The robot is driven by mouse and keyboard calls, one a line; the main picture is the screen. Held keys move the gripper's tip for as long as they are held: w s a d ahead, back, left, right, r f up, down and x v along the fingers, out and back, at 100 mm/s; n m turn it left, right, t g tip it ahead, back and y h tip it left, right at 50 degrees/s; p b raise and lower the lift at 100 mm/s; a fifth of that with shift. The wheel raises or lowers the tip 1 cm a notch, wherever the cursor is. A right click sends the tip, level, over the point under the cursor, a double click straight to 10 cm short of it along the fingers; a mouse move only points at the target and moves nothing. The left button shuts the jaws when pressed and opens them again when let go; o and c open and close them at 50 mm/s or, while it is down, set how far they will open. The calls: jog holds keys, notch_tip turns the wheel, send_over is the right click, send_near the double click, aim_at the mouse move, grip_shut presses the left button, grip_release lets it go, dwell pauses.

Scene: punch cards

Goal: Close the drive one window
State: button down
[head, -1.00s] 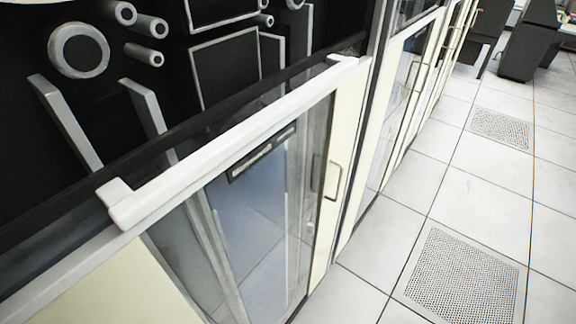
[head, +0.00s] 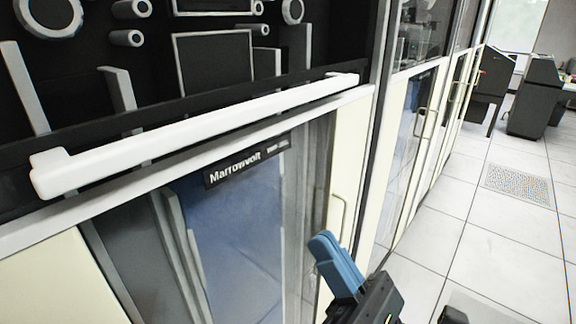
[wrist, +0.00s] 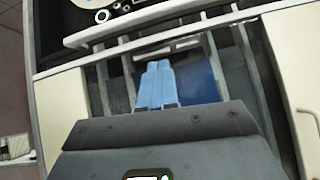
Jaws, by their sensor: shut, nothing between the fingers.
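The drive one window appears to be the sliding pane of the near cabinet, with a long white handle bar (head: 200,135) along its lower edge; which drive it is I cannot read. Above the bar the dark drive interior with grey rollers (head: 48,14) shows. The bar also shows in the wrist view (wrist: 150,22), across the top. My gripper (head: 322,243) is at the lower right of the head view, in front of the cabinet's lower glass door and below the bar, apart from it. Its blue fingers (wrist: 155,83) are together and empty.
The lower door carries a Marrowvolt label (head: 248,165) and a loop handle (head: 338,218). More cabinets (head: 432,100) run away to the right. Dark consoles (head: 538,95) stand at the far right. The tiled floor (head: 480,245) beside the cabinets is clear.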

jog(key=w+a+r+n+p, duration=0.1)
jog(key=w+a+r+p, duration=0.1)
jog(key=r, duration=0.4)
jog(key=w+a+r+n+g+y+p, duration=0.1)
jog(key=w+a+r+p, duration=0.2)
jog(key=a+r+p, duration=0.1)
jog(key=shift+a+r, duration=0.2)
jog(key=shift+r, duration=0.65)
jog(key=shift+r, duration=0.1)
